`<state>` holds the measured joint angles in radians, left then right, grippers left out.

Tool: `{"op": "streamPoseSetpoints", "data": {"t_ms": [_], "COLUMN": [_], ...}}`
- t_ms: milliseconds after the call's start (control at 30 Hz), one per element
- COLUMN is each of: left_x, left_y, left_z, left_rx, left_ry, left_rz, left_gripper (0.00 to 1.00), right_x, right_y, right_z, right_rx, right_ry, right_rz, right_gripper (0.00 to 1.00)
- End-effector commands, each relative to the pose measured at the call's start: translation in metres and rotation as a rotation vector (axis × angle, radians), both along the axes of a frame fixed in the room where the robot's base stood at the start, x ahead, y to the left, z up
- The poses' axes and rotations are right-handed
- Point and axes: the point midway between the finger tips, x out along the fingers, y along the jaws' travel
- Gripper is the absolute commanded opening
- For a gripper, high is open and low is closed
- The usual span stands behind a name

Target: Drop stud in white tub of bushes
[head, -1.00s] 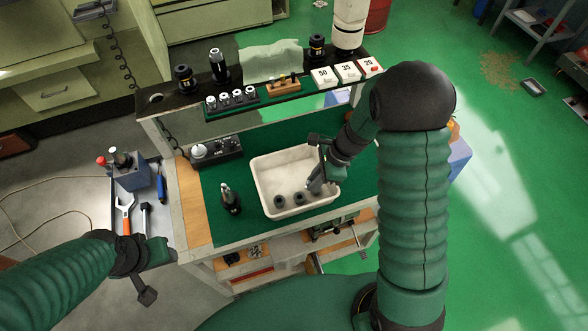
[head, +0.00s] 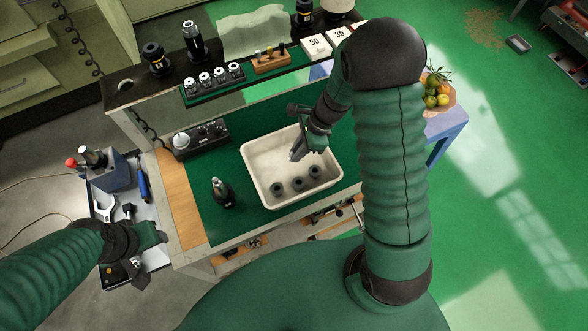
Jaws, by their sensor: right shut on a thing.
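The white tub (head: 253,187) stands on the green bench mat. Three dark round bushes lie along its near side: the left bush (head: 277,189), the middle bush (head: 297,184) and the right bush (head: 315,171). My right gripper (head: 296,155) reaches down over the back right part of the tub, above and behind the bushes. It is shut on a small grey piece, which seems to be the stud; the fingers mostly hide it. My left gripper (head: 148,258) is open and empty at the lower left, beside the bench.
A dark pointed tool holder (head: 221,193) stands left of the tub. A black control box (head: 200,138) is behind it. The raised shelf carries holders, a wooden block (head: 270,60) and numbered boxes (head: 317,46). A side tray (head: 140,206) with tools is near my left arm.

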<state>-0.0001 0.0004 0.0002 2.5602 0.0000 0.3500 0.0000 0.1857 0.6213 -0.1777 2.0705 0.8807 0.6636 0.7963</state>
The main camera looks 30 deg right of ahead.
Motion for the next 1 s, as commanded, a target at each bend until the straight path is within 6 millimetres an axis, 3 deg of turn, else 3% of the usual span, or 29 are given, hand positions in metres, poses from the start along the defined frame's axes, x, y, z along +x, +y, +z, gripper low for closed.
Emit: {"op": "streamPoseSetpoints", "data": {"t_ms": [167,200,367,733,867,1000], "left_x": [0.0,0.0,0.0,0.0,0.0,0.0], "left_y": [0.0,0.0,0.0,0.0,0.0,0.0], "left_z": [0.002,0.001,0.002,0.001,0.001,-0.001], "left_rx": [0.0,0.0,0.0,0.0,0.0,0.0], "left_ry": [-0.001,-0.001,-0.001,-0.001,-0.001,-0.001], "left_rz": [0.001,0.001,0.0,0.0,0.0,0.0], "left_gripper": [0.48,0.48,0.48,0.48,0.48,0.48], "right_x": [-0.002,-0.002,-0.001,0.0,-0.003,-0.007], "right_y": [-0.001,-0.002,-0.002,-0.003,-0.012,-0.028], "right_z": [0.002,0.002,0.002,0.006,0.027,0.064], "right_rx": [0.001,0.001,0.001,0.001,0.0,0.0], "right_ry": [-0.002,-0.003,-0.002,-0.003,-0.007,-0.009], "right_rz": [-0.001,0.0,-0.001,0.0,-0.001,-0.001], "right_gripper": [0.0,0.18,0.39,0.39,0.39,0.39]}}
